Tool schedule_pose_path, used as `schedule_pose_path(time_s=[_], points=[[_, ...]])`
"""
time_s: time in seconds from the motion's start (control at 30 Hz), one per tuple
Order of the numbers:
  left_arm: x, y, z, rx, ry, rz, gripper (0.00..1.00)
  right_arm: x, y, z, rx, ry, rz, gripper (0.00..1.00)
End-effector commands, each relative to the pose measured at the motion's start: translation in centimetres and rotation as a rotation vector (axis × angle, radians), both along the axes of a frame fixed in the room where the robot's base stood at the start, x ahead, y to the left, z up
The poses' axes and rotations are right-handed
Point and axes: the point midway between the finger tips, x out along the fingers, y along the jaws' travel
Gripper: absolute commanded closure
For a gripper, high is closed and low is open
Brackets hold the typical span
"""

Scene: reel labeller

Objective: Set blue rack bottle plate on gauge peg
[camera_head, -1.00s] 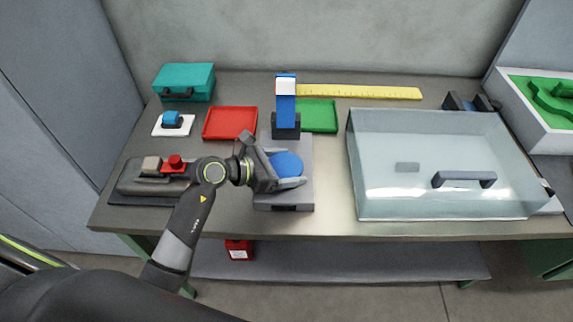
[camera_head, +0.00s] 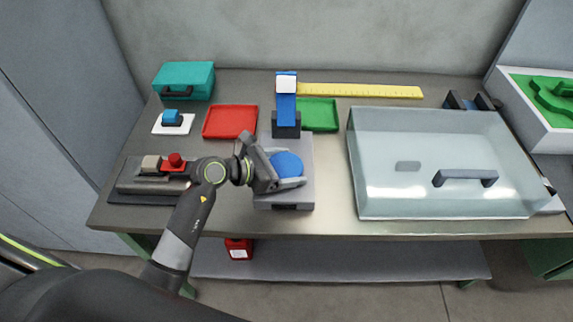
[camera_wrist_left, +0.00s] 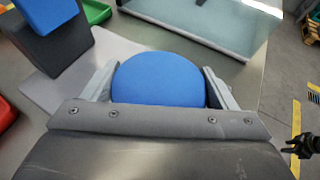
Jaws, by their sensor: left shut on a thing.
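A blue round plate (camera_head: 287,164) is between the fingers of my left gripper (camera_head: 284,165), which is shut on it. In the left wrist view the blue plate (camera_wrist_left: 158,80) shows as a disc between both fingers. The gripper is over the front part of a grey base plate (camera_head: 300,195). A blue upright post with a white top (camera_head: 286,100) stands in a dark block at the back of that base. The gauge peg cannot be made out; the gripper and plate cover part of the base.
A clear box with a handle (camera_head: 440,160) stands to the right. A red tray (camera_head: 230,121) and a green tray (camera_head: 318,115) lie behind. A yellow ruler (camera_head: 360,91) lies at the back. A grey fixture with a red knob (camera_head: 175,161) is at the left.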

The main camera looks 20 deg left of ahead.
Motion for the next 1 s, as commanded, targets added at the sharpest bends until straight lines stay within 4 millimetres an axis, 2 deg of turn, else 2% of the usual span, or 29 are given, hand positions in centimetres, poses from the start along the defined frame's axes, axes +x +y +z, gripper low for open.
schedule_pose_path(time_s=[0.3,0.33,0.4,0.7,1.0], points=[[0.0,0.0,-0.7,-0.001,-0.001,0.0,0.44,0.0,0.0,-0.6,0.0,0.0,0.0,0.64],[0.0,0.0,-0.7,-0.001,-0.001,0.0,0.19,0.0,0.0,-0.6,0.0,0.0,0.0,0.64],[0.0,0.0,-0.6,-0.001,-0.001,0.0,0.11,0.0,0.0,-0.5,0.0,0.0,0.0,0.64],[-0.1,0.1,-0.6,0.001,0.001,0.0,0.11,0.0,0.0,-0.4,0.0,0.0,0.0,0.64],[-1.5,1.7,0.4,0.003,0.0,0.001,0.11,0.0,0.0,0.5,0.0,0.0,0.0,0.64]])
